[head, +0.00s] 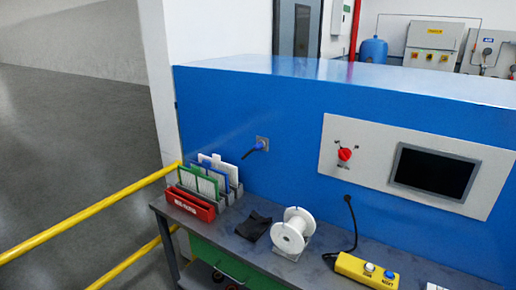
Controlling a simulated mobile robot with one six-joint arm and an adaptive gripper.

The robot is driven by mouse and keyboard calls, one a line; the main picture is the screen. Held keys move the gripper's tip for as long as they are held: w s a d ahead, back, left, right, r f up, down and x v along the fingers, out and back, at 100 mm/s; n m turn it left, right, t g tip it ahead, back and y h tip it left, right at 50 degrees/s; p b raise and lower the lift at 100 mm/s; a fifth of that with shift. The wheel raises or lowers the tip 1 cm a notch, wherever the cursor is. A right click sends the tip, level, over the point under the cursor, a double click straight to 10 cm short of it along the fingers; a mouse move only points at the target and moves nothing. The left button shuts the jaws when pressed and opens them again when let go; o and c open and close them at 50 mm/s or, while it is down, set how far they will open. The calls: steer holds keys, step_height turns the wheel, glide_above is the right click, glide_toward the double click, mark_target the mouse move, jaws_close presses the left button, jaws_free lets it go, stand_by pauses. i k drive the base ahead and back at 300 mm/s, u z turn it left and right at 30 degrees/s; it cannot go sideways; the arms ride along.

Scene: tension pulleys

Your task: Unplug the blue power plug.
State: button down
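The blue power plug (254,149) sits at a small grey wall socket (264,141) on the front of the blue cabinet (290,110). It appears to be seated in the socket. A short dark end hangs down and to the left from it. No gripper shows in the head view.
A grey bench (390,257) stands below the socket. A yellow railing (95,209) is at left.

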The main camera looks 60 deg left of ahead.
mark_target(256, 147)
steer(key=z, duration=0.95)
steer(key=i, duration=1.15)
steer(key=u, duration=2.05)
